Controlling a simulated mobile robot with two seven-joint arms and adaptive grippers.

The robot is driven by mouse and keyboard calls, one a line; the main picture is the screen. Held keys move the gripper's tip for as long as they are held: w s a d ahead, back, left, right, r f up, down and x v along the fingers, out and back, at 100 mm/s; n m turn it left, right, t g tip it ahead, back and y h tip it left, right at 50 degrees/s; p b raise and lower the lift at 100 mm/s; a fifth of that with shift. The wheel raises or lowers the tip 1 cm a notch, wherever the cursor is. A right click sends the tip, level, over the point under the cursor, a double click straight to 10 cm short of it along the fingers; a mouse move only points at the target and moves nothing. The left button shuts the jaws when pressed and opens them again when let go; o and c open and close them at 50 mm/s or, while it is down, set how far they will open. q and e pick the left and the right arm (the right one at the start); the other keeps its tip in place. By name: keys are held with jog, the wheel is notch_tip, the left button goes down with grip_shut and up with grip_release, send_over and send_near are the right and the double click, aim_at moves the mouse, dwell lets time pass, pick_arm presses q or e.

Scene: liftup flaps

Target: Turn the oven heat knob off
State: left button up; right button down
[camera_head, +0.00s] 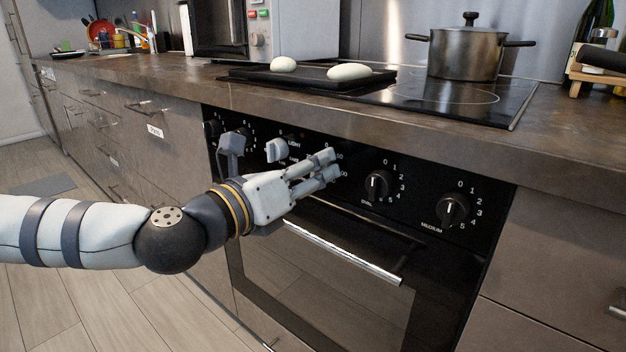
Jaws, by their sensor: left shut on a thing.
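The oven's black control panel (420,177) runs below the counter edge. My left gripper (334,166) reaches in from the left, its two pale fingers closed at the panel beside printed temperature numbers. It is shut on the oven heat knob, which the fingers hide. The knob's pointer and setting cannot be read. My right gripper is not in view.
Two black hob knobs, one nearer (378,185) and one farther right (453,209), sit right of my fingers. The oven door handle (340,252) runs below them. A steel pot (466,54) and a black tray (262,76) with two pale rolls stand above.

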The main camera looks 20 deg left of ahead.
pick_arm(q)
jog(key=shift+n+b, duration=0.7)
jog(key=shift+n, duration=0.5)
jog(key=shift+r+n, duration=0.1)
jog(key=shift+n, duration=0.2)
jog(key=o, duration=1.2)
jog(key=shift+c, duration=0.2)
jog(key=v, duration=0.7)
jog(key=shift+s, duration=0.2)
jog(key=shift+a, duration=0.1)
